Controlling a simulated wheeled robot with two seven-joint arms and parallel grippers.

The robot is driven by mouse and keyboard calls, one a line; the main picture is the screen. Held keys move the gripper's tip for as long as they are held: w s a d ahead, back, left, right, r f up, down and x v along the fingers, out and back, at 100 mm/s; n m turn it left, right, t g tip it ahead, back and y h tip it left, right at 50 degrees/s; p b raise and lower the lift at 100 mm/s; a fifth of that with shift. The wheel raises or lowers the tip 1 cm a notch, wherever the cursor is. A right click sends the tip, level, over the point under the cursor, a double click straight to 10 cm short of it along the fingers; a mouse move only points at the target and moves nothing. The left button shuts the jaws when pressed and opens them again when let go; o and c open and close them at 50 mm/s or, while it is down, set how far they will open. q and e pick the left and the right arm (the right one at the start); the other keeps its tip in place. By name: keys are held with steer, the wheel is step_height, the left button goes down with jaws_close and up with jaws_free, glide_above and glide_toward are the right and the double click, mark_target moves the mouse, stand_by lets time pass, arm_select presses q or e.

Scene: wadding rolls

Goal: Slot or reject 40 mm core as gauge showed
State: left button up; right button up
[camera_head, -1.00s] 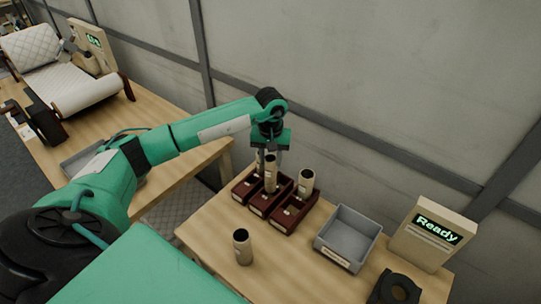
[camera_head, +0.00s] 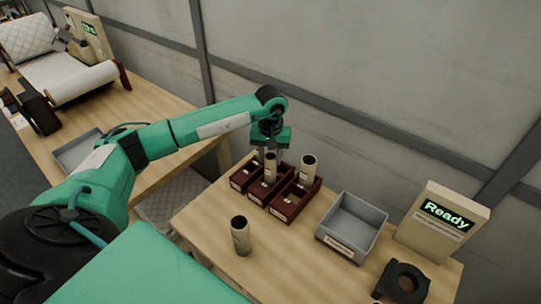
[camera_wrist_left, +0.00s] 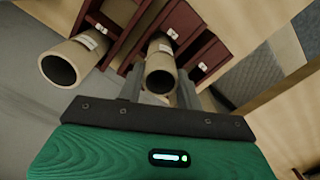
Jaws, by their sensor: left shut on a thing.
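My left gripper (camera_head: 268,157) is shut on a cardboard core (camera_head: 270,170), an upright tan tube with a pale label. It holds the core at the middle of three dark red slotted racks (camera_head: 267,197). The held core also shows between the fingers in the left wrist view (camera_wrist_left: 160,70); whether its foot rests in the slot I cannot tell. A second core (camera_head: 308,169) stands upright in the right rack (camera_head: 291,205), apart from the gripper. A third core (camera_head: 240,236) stands on the table in front. The gauge is a black ring (camera_head: 402,283) at the lower right.
An empty grey bin (camera_head: 352,229) with a label stands right of the racks. A beige box with a "Ready" display (camera_head: 445,216) stands beyond it. A wall runs close behind. Another table (camera_head: 172,150) with a quilted chair (camera_head: 62,68) is at the left.

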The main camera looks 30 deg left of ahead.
arm_select(q)
steer(key=o, duration=0.8)
steer(key=shift+o, duration=0.2)
step_height(320, 180, up, 14)
steer(key=b, duration=0.3)
steer(key=shift+w+f, duration=0.1)
